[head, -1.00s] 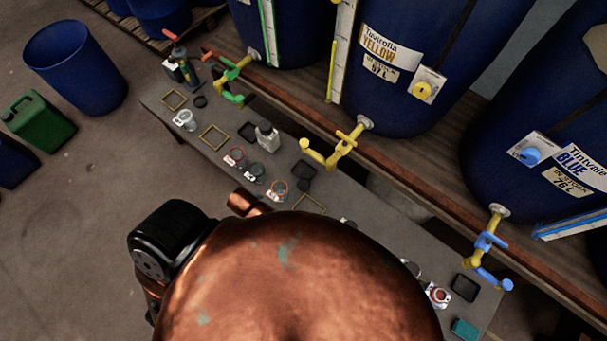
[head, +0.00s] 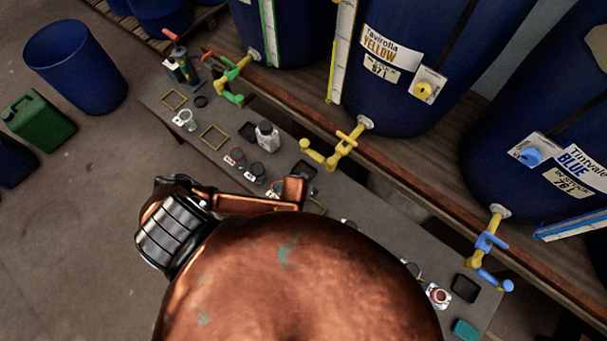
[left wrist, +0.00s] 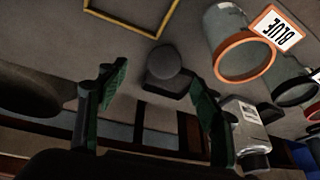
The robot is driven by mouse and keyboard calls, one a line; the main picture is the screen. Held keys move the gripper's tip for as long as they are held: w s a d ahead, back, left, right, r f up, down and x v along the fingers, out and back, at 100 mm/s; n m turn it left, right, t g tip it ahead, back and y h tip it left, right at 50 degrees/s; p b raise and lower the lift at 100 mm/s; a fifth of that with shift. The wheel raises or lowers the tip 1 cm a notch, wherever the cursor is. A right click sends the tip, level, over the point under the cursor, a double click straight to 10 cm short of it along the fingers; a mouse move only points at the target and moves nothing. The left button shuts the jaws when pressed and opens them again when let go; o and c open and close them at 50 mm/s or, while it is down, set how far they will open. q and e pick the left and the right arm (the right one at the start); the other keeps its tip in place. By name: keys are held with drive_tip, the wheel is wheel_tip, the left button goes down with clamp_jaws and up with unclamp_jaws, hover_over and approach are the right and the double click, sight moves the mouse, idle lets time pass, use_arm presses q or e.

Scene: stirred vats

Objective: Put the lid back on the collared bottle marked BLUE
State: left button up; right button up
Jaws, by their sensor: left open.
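The bottle marked BLUE (left wrist: 222,24) shows at the upper right of the left wrist view, with a white label (left wrist: 277,31) and an orange collar (left wrist: 218,66). No lid shows on it. A dark round lid (left wrist: 163,62) rests on a dark square pad (left wrist: 153,88) in the same view. My left gripper (left wrist: 156,76) is open and empty, its green-padded fingers to either side of the lid in the picture; I cannot tell the height gap. My right gripper is not in view.
A capped white bottle (left wrist: 243,117) stands close to the right finger. Another dark-collared bottle (left wrist: 297,91) is farther right. A yellow frame (left wrist: 128,21) lies at the top. In the head view, yellow (head: 342,146) and blue (head: 484,247) taps overhang the bench (head: 225,172).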

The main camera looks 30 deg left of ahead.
use_arm(q)
drive_tip(key=shift+w+a+f, duration=0.15)
drive_tip(key=shift+a, duration=0.3)
drive_tip(key=shift+b+x, duration=0.45)
drive_tip(key=shift+x, duration=0.85)
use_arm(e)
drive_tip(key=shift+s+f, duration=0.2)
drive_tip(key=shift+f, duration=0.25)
use_arm(q)
drive_tip(key=b+x, duration=0.2)
drive_tip(key=x, duration=0.3)
drive_tip(key=shift+f, duration=0.25)
drive_tip(key=shift+r, duration=0.1)
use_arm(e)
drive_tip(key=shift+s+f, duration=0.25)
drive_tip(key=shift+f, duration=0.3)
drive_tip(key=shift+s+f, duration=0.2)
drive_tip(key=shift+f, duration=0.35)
use_arm(q)
drive_tip(key=shift+c, duration=0.2)
